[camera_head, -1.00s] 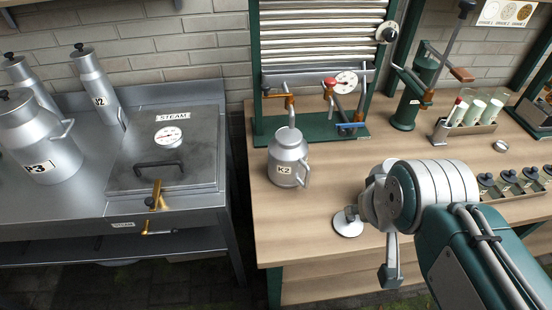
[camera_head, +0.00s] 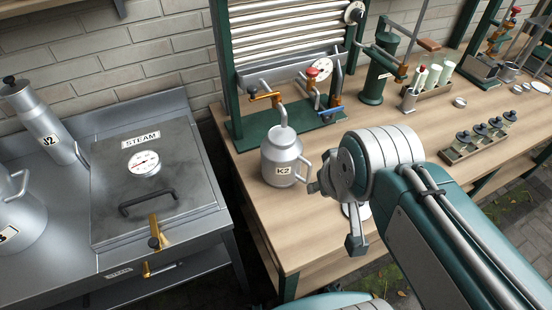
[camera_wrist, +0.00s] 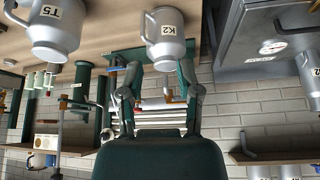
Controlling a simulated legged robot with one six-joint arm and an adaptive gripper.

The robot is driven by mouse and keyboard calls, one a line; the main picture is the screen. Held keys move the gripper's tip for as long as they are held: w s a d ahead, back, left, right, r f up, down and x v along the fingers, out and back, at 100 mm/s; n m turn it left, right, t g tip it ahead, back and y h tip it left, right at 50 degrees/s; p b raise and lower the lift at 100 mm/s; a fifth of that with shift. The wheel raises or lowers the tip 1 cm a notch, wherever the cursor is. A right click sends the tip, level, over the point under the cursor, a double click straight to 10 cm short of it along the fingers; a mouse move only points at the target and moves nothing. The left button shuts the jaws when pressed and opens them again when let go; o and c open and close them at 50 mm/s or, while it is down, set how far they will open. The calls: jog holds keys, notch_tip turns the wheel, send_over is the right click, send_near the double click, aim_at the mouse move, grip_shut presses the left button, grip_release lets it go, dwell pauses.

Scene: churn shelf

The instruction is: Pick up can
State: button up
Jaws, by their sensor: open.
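A grey metal can labelled K2 (camera_head: 284,158) stands upright on the wooden bench, under a spout, with its handle on the right. In the wrist view, which is upside down, the K2 can (camera_wrist: 167,42) appears at the top centre, beyond the two spread fingers. My gripper (camera_head: 338,215) is open and empty, just right of the K2 can. In the wrist view my gripper (camera_wrist: 160,80) has a finger on each side of the picture's middle. Whether a finger touches the can's handle is unclear. Another can, T5 (camera_wrist: 55,32), shows in the wrist view.
A steel steam cabinet (camera_head: 150,195) stands left, beside a can labelled J2 (camera_head: 45,125) and another partly cropped can (camera_head: 18,215). A green stand with pipes and valves (camera_head: 290,115) is behind K2. A rack of small jars (camera_head: 480,138) lies right.

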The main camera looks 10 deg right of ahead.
jog(key=m+g+h, duration=0.2)
jog(key=m, duration=0.4)
send_over(289, 150)
notch_tip(289, 150, down, 7)
jog(key=shift+f, duration=0.15)
jog(key=x, duration=0.5)
jog(key=shift+d, duration=0.2)
grip_shut()
